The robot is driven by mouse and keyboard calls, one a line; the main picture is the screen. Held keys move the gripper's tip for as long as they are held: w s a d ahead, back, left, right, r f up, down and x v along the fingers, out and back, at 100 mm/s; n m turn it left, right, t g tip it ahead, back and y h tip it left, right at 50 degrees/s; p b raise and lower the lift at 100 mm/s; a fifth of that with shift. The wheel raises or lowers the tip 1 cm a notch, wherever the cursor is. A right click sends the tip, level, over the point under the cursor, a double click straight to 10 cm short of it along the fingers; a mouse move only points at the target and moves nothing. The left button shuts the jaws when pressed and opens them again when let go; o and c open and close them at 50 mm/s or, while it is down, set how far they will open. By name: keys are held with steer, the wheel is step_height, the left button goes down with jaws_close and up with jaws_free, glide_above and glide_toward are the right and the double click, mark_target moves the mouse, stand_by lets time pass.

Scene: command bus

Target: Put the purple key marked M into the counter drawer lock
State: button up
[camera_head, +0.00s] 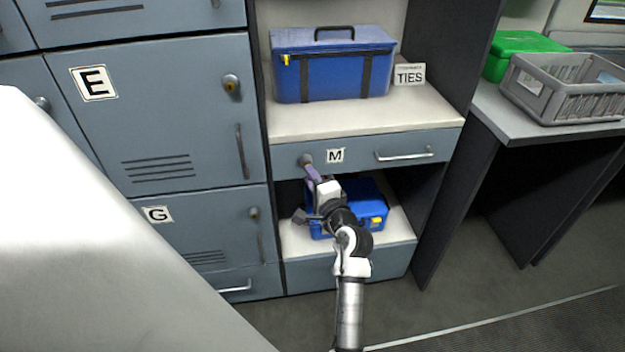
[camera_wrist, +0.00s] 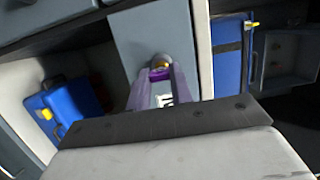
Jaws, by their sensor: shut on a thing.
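The counter drawer (camera_head: 362,153) is a shut blue-grey front with an M label (camera_head: 335,156) and a round lock (camera_head: 306,160) at its left end. The lock (camera_wrist: 160,61) shows a brass centre in the wrist view. My gripper (camera_head: 313,174) reaches up to the lock from below and in front. In the wrist view its two fingers (camera_wrist: 160,80) close on a small purple key (camera_wrist: 159,74), right at the lock face. The fingers hide most of the key and any mark on it. I cannot tell whether its tip is inside the lock.
A blue case (camera_head: 333,85) and a TIES sign (camera_head: 410,75) stand on the counter (camera_head: 290,122) above the drawer. A smaller blue box (camera_head: 372,207) sits in the open space below. Lockers marked E (camera_head: 165,130) and G (camera_head: 190,235) are at left.

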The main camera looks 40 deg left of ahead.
steer(key=shift+w+a, duration=0.6)
steer(key=shift+a, duration=0.05)
stand_by(1.3)
